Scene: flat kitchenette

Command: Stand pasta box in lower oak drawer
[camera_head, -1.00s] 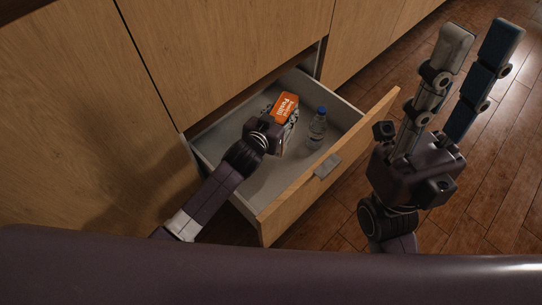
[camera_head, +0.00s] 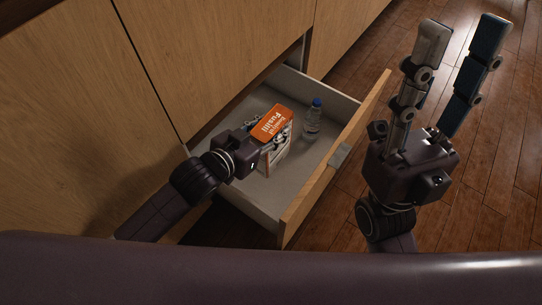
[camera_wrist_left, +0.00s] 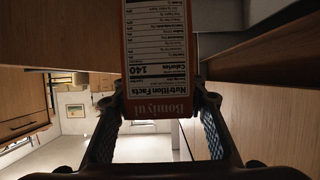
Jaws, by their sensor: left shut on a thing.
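The orange and white pasta box (camera_head: 272,122) is inside the lower oak drawer (camera_head: 336,168) in the head view, about upright with its orange face toward the camera. My left gripper (camera_head: 262,140) reaches in from the left and is shut on the box. In the left wrist view the box (camera_wrist_left: 157,45) shows its nutrition panel between the fingers (camera_wrist_left: 158,104). I cannot tell whether its underside touches the drawer floor. The drawer is pulled open. My right gripper (camera_head: 463,32) is empty, its fingers spread and pointing up, outside the drawer.
A small clear bottle with a blue cap (camera_head: 312,120) stands in the drawer just right of the box. Bare drawer floor (camera_head: 262,192) shows at the near end. Oak cabinet fronts (camera_head: 215,50) rise behind, and wooden floor (camera_head: 350,225) is clear at the right.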

